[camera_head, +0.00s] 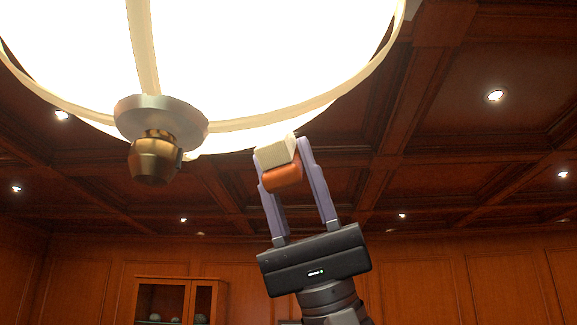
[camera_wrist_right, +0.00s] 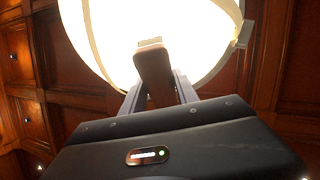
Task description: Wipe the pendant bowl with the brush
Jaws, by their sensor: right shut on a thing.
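The pendant bowl (camera_head: 250,50) is a large, brightly glowing white bowl with pale ribs. It fills the upper left of the head view, and a brass finial (camera_head: 155,158) hangs under it. My right gripper (camera_head: 292,165) is raised below the bowl's right underside and is shut on the brush (camera_head: 281,177). The brush has an orange-brown body and a cream head (camera_head: 276,151) pointing up at the bowl's lower edge. In the right wrist view the brush (camera_wrist_right: 155,75) overlaps the glowing bowl (camera_wrist_right: 120,30); I cannot tell whether they touch. My left gripper is not in view.
A dark wooden coffered ceiling (camera_head: 450,110) with small recessed lights (camera_head: 495,96) spreads behind the bowl. A wooden cabinet (camera_head: 176,298) with round items stands at the far wall. The space right of my gripper looks free.

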